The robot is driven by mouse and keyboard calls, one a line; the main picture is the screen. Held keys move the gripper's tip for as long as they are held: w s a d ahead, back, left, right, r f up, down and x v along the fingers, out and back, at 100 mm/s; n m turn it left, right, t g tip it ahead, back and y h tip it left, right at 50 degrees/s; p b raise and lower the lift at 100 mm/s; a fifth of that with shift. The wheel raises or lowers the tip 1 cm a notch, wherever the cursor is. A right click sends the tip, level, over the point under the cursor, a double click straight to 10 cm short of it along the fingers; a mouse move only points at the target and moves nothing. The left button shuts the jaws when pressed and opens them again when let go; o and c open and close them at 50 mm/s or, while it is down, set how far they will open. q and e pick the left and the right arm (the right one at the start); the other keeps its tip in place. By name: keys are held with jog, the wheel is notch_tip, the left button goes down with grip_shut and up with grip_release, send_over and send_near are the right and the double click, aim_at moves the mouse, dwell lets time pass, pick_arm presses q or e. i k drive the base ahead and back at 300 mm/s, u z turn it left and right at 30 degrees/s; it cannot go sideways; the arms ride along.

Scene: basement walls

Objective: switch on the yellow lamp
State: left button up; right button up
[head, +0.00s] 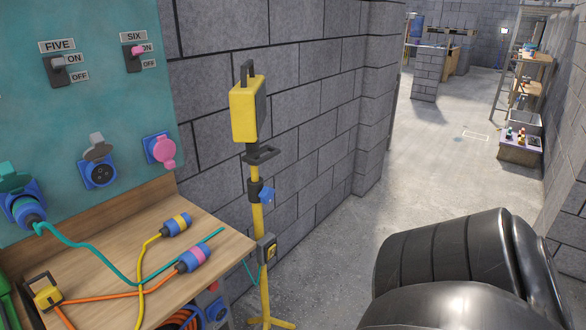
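The yellow lamp (244,110) stands on a yellow pole against the block wall, its face turned away to the right. A teal plug (30,212) sits in the left socket of the teal panel (105,105). Its teal cable crosses the table, and a teal length shows again by the pole. Switch FIVE (57,64) and switch SIX (134,52) both have their levers up by ON. Neither gripper is in view.
Bare floor (440,165) lies right of the wall. My dark arm link fills the lower right.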

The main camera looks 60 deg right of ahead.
aim_at(271, 251)
jog(key=z, duration=2)
jog(key=i, duration=0.1)
jog(key=u, duration=0.25)
jog(key=k, duration=1.25)
jog(key=z, duration=0.1)
jog(key=i, duration=0.75)
jog(key=z, duration=0.65)
